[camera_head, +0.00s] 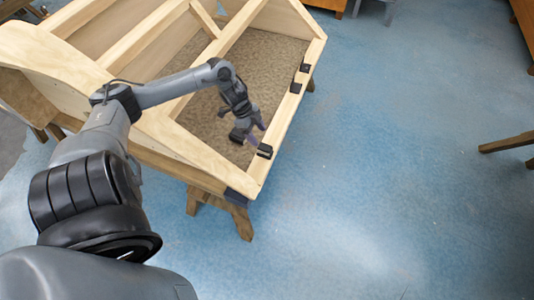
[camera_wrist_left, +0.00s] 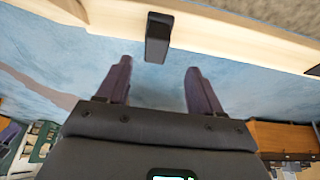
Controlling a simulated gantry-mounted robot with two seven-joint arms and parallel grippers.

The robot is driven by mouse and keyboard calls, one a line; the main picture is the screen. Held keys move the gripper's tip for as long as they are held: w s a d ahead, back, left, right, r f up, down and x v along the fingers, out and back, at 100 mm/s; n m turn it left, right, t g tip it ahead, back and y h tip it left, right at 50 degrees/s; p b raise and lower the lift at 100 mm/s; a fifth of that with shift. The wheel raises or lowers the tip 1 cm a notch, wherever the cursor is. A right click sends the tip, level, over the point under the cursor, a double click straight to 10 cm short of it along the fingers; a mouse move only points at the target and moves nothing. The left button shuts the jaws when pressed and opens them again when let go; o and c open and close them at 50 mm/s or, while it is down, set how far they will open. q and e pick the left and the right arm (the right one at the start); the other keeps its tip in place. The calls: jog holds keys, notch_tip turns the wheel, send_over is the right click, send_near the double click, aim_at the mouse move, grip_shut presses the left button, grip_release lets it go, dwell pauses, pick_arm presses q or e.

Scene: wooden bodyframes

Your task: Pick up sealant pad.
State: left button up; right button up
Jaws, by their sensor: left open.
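Small black pads sit along the near right wooden rail of the bodyframe. The closest sealant pad (camera_head: 265,151) is near the rail's front end, and two others, a middle pad (camera_head: 295,88) and a far pad (camera_head: 304,68), are farther back. My left gripper (camera_head: 257,133) is open, with purple fingers, just beside the closest pad. In the left wrist view a black pad (camera_wrist_left: 158,37) on the rail lies in line with the gap between the fingers (camera_wrist_left: 158,72). The gap looks empty. My right gripper is not in view.
The wooden bodyframe (camera_head: 178,136) has crossbars and a brown textured panel (camera_head: 268,60) inside it. It rests on a wooden trestle (camera_head: 228,213). A dark piece (camera_head: 236,197) is at its front corner. The blue floor (camera_head: 400,170) to the right is mostly clear.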

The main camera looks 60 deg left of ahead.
aim_at(264, 147)
pick_arm(q)
jog(key=x, duration=0.3)
jog(key=shift+b, duration=0.3)
jog(key=shift+d+f, duration=0.15)
jog(key=shift+f, duration=0.1)
jog(key=b+x, duration=0.1)
jog(key=x, duration=0.4)
jog(key=shift+d+b, duration=0.25)
jog(key=shift+b, duration=0.1)
jog(key=shift+a, duration=0.1)
jog(key=shift+c, duration=0.5)
jog(key=c, duration=1)
